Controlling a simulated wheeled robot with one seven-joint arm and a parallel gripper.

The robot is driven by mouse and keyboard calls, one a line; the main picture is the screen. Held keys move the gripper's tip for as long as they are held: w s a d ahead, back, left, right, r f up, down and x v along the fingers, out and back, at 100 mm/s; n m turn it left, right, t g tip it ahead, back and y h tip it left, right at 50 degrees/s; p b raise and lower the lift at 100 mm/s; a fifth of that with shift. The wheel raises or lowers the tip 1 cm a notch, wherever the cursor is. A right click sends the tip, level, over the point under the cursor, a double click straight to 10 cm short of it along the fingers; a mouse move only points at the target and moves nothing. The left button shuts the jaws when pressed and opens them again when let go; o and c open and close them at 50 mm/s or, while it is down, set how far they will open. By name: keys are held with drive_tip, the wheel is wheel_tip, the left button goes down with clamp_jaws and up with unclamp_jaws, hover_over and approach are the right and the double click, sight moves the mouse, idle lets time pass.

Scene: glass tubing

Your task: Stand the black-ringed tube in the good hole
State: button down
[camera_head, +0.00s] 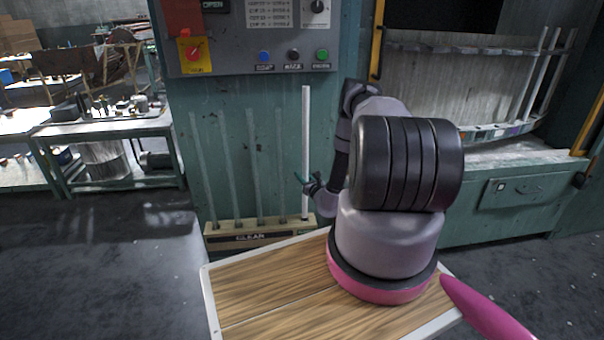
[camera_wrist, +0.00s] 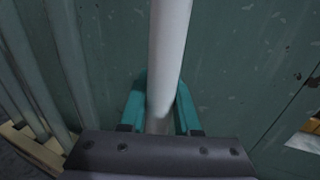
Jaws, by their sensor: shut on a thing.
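My gripper (camera_head: 311,184) is shut on an upright pale tube (camera_head: 306,130), low on its length. In the wrist view, the teal fingers of the gripper (camera_wrist: 161,105) sit either side of the white tube (camera_wrist: 170,40). No black ring shows on the held tube. Several duller, greenish tubes (camera_head: 227,165) stand in the same rack to its left. I cannot make out the holes or tell which is the good one.
A wood-topped tray (camera_head: 260,290) is in front. Open floor lies at left.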

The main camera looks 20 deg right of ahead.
wheel_tip(320, 180, down, 7)
drive_tip(key=shift+r, duration=0.2)
idle(0.6)
drive_tip(key=shift+f, duration=0.1)
idle(0.4)
drive_tip(key=c, duration=0.5)
unclamp_jaws()
drive_tip(key=shift+c, duration=0.2)
